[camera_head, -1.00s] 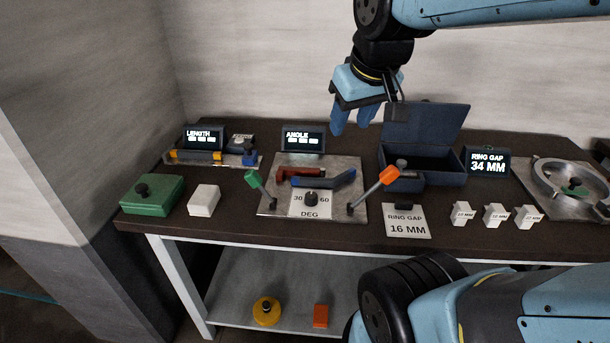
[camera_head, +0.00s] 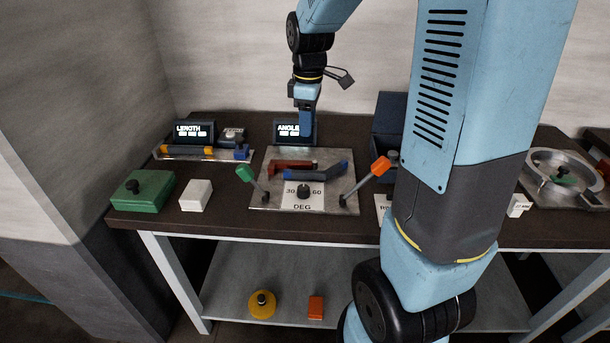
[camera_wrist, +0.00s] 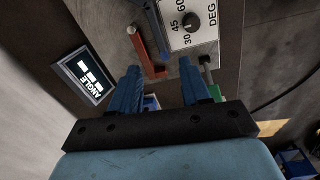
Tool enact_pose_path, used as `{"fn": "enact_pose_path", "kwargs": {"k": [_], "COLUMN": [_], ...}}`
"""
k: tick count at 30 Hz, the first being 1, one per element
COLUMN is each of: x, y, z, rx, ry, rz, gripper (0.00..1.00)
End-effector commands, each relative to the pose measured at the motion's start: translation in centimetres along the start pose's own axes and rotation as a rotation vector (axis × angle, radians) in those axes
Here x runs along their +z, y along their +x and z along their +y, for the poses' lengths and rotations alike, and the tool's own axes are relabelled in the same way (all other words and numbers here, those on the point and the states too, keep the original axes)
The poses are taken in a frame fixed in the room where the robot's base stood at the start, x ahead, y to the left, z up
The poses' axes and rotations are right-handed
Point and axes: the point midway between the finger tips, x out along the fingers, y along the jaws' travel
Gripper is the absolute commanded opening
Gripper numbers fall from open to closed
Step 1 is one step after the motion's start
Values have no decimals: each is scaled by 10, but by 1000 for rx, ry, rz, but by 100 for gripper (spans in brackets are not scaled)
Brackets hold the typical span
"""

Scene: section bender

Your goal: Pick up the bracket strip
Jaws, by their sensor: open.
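My gripper (camera_head: 306,122) is open and empty, pointing down above the back of the angle plate, before the ANGLE display. Its two blue fingers show apart in the wrist view (camera_wrist: 158,80). I cannot tell for sure which piece is the bracket strip. On the angle plate (camera_head: 264,198) lie a red bar (camera_head: 290,166) and a blue angled bar (camera_head: 318,172), close together; the wrist view shows the red bar (camera_wrist: 142,45) just past the fingers. No piece is between the fingers.
Levers with green (camera_head: 245,173) and orange (camera_head: 380,166) handles stand at the plate's sides. The ANGLE display (camera_head: 287,130) is close behind my gripper. A green block (camera_head: 142,192) and white block (camera_head: 196,195) stand left. My arm hides much of the right side.

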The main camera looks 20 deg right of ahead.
Motion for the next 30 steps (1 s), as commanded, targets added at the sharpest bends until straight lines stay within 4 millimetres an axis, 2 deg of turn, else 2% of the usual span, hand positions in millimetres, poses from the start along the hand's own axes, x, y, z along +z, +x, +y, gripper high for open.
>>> {"fn": "enact_pose_path", "kwargs": {"k": [3,9,14,24,30], "x": [-6,-10,-10,-9,-8], "y": [17,31,50,104,116], "z": [10,16,16,13,12], "rx": [-28,-47,-51,-51,-48], "ry": [-69,-125,-131,-129,-128], "rz": [-15,-23,-25,-24,-23], "gripper": [47,47,47,47,47]}}
